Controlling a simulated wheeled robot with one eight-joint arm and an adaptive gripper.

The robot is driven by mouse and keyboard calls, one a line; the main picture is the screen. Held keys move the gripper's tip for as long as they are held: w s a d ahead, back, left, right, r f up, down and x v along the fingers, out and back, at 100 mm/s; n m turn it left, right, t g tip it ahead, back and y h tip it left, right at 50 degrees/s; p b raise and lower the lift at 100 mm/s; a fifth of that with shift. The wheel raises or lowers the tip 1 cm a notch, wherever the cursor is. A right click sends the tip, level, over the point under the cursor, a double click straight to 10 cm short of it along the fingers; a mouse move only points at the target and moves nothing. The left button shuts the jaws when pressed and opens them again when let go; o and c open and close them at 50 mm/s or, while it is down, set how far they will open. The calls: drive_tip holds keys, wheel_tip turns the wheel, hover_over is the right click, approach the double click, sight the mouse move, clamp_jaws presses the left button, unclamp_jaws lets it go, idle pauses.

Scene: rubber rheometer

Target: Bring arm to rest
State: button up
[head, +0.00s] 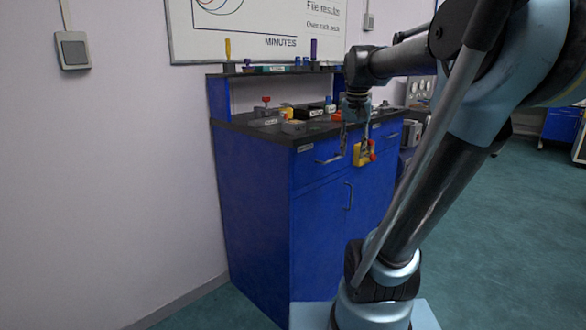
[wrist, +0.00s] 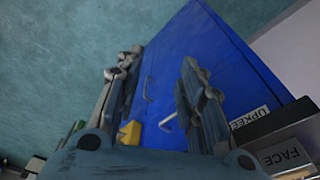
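My arm reaches from the right side of the head view to the front of a blue cabinet (head: 255,205). My gripper (head: 355,142) hangs fingers-down just in front of the cabinet's top edge. In the wrist view my gripper (wrist: 158,65) has its two fingers well apart, with nothing held between them. The blue cabinet front (wrist: 190,55) and the floor lie beyond the fingertips. A yellow and red item (head: 362,155) shows at the cabinet front close to my gripper; its yellow part (wrist: 130,133) also shows in the wrist view. Whether the fingers touch it I cannot tell.
The dark countertop (head: 240,123) holds several small tools and blocks, with a raised shelf (head: 270,72) behind. Drawer and door handles (head: 348,197) stick out from the cabinet. A wall is at left with a switch (head: 73,50). Green floor (head: 490,215) is open at right.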

drive_tip(key=s+f+n, duration=0.1)
drive_tip(key=s+f, duration=0.8)
drive_tip(key=f, duration=0.2)
drive_tip(key=s+f+n, duration=0.2)
drive_tip(key=s+f, duration=0.7)
drive_tip(key=f, duration=0.2)
drive_tip(key=shift+f, duration=0.4)
drive_tip(key=shift+w+f, duration=0.2)
drive_tip(key=shift+w, duration=0.3)
